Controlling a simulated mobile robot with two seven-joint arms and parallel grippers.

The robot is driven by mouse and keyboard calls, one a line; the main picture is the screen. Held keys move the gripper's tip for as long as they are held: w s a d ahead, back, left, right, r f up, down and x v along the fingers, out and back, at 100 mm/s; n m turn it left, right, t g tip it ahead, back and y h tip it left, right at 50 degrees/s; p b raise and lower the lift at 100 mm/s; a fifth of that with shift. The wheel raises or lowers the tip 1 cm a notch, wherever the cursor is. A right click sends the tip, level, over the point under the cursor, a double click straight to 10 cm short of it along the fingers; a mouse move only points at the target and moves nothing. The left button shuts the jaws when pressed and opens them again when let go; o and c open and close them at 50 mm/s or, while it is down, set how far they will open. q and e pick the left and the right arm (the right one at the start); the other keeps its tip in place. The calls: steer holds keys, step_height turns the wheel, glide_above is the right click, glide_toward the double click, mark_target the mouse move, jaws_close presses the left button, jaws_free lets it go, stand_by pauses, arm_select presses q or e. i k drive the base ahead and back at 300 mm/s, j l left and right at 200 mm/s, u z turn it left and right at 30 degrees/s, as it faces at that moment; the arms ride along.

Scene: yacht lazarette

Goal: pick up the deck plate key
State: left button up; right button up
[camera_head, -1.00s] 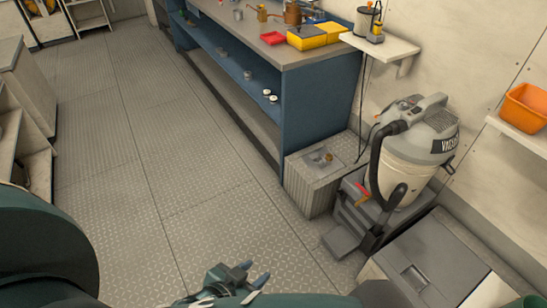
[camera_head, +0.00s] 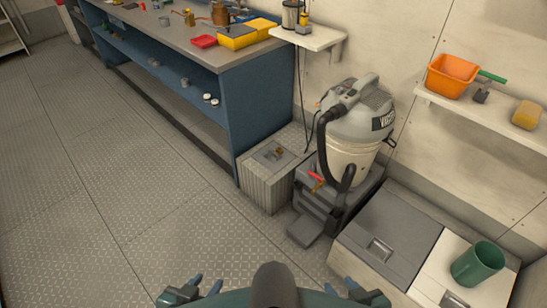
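I cannot pick out the deck plate key for certain in the head view. A small brass-coloured item (camera_head: 279,152) lies on top of the grey ribbed box (camera_head: 262,187) beside the workbench; it is too small to identify. My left gripper (camera_head: 206,283) is at the bottom edge, left of centre, with its fingertips apart and nothing between them. My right gripper (camera_head: 341,286) is at the bottom edge, right of centre, also with fingertips apart and empty. Both are well short of the bench and the boxes.
A blue workbench (camera_head: 240,125) carries trays and small items. A vacuum (camera_head: 355,125) stands on a dark stepped case (camera_head: 313,208). A wall shelf holds an orange bin (camera_head: 452,77). The floor at left is clear.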

mark_target(491, 77)
steer(key=z, duration=1.3)
